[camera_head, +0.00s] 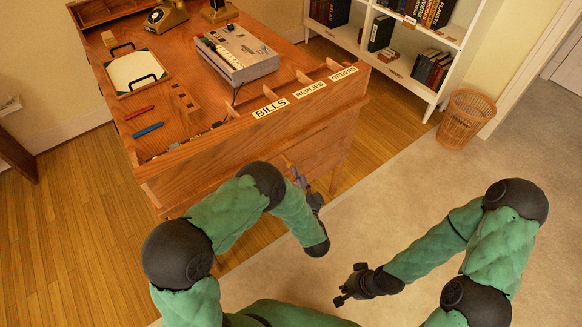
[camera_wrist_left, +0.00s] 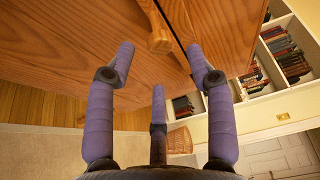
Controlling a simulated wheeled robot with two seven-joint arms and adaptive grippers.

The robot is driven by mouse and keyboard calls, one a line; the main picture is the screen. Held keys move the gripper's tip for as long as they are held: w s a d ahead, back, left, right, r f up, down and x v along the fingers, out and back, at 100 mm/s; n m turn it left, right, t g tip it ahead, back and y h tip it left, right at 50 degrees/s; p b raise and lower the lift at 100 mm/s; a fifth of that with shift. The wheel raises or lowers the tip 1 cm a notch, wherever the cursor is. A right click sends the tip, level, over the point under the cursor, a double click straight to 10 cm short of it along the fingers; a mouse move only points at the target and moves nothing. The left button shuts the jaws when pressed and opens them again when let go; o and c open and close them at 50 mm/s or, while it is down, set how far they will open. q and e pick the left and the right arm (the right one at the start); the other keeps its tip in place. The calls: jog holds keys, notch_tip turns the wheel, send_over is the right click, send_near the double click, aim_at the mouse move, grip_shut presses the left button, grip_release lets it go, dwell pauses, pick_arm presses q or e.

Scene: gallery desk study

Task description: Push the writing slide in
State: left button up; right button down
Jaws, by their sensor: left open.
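The wooden desk (camera_head: 220,155) stands in front of me, and my left gripper (camera_head: 293,170) is close to its near side, below the labelled compartments. In the left wrist view my left gripper (camera_wrist_left: 160,62) is open, its purple fingers spread and empty. A wooden knob (camera_wrist_left: 159,40) shows just beyond the fingertips, between the two upper ones, beside a dark seam between wooden panels (camera_wrist_left: 80,40). I cannot tell which panel is the writing slide or how far it stands out. My right gripper (camera_head: 343,290) is over the pale floor, away from the desk; its fingers are too small to read.
On the desk are a grey switch box (camera_head: 236,52), a writing pad (camera_head: 134,72), a red pen (camera_head: 139,112), a blue pen (camera_head: 148,129) and a telephone (camera_head: 166,16). A white bookcase (camera_head: 400,67) and a wicker basket (camera_head: 465,118) stand behind right. The carpet (camera_head: 400,190) is clear.

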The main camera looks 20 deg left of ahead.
aim_at(292, 167)
pick_arm(q)
jog(key=b+x, duration=0.2)
jog(key=x, duration=0.4)
jog(key=shift+w+a, duration=0.15)
jog(key=shift+w, duration=0.2)
grip_shut()
